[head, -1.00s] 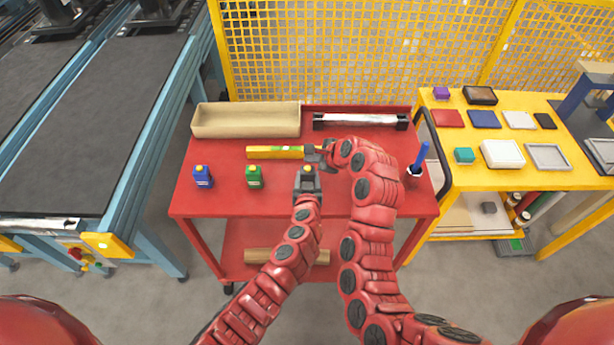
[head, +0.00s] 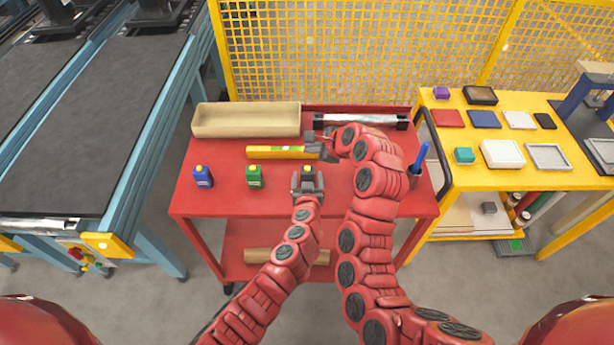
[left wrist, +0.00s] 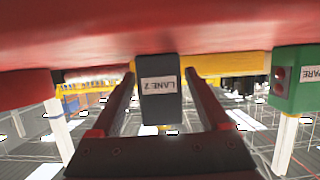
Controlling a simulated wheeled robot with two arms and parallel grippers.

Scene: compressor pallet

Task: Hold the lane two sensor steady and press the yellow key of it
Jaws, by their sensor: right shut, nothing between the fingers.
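The lane two sensor is a small dark block with a yellow key (head: 308,169) on top, standing on the red cart top. In the left wrist view the sensor (left wrist: 159,95) shows its white LANE 2 label upside down. My left gripper (head: 308,182) is open around it, one finger on each side with a thin gap; the sensor appears upright. My right gripper (head: 325,145) is shut and empty, above and behind the sensor, near the right end of a yellow spirit level, apart from the key.
The yellow level (head: 275,152) lies behind. A beige tray (head: 245,133) and a silver bar (head: 360,122) are at the back.

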